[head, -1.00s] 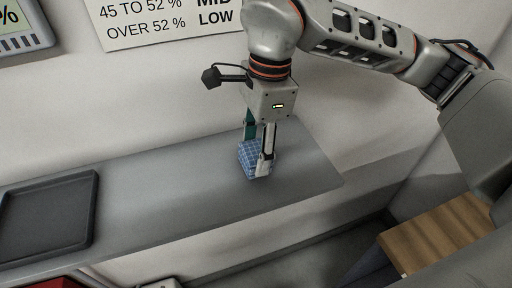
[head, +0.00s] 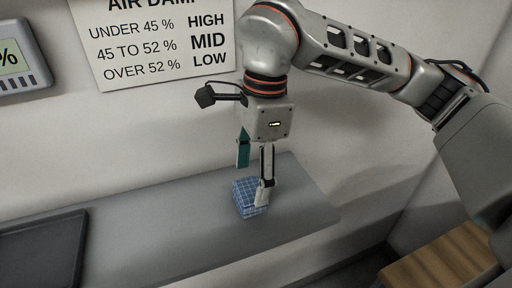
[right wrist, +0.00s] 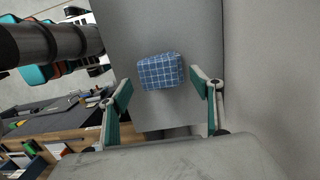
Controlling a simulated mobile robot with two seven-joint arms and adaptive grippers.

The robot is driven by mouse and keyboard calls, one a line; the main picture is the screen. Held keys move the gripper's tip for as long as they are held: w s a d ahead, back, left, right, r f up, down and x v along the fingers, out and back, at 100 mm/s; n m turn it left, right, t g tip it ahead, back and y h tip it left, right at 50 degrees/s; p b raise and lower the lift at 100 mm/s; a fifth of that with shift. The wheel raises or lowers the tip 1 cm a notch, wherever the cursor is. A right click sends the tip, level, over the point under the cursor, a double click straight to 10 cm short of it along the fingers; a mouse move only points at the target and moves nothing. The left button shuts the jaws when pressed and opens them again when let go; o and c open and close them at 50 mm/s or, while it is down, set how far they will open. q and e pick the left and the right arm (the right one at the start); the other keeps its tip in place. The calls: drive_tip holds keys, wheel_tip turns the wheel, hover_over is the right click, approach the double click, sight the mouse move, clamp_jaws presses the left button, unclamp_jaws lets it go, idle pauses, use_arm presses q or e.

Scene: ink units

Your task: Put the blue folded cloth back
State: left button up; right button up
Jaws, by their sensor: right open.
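The blue folded cloth (head: 245,191), with a pale grid pattern, lies on the grey shelf (head: 160,225) near its right end. My right gripper (head: 252,184) is open just above the cloth. One finger crosses in front of the cloth's right side; the teal-faced finger hangs above and behind it in the head view. In the right wrist view, the cloth (right wrist: 160,72) lies beyond and between the spread fingertips, with a gap on each side. My left gripper is out of view.
A dark tray (head: 45,250) sits on the shelf's left part. A humidity sign (head: 150,45) and a display (head: 15,57) hang on the wall behind. A wooden surface (head: 440,255) is at the lower right. The shelf between tray and cloth is clear.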

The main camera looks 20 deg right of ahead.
wheel_tip(320, 180, up, 8)
drive_tip(key=d, duration=0.1)
drive_tip(key=shift+b, duration=0.3)
drive_tip(key=shift+s, duration=0.1)
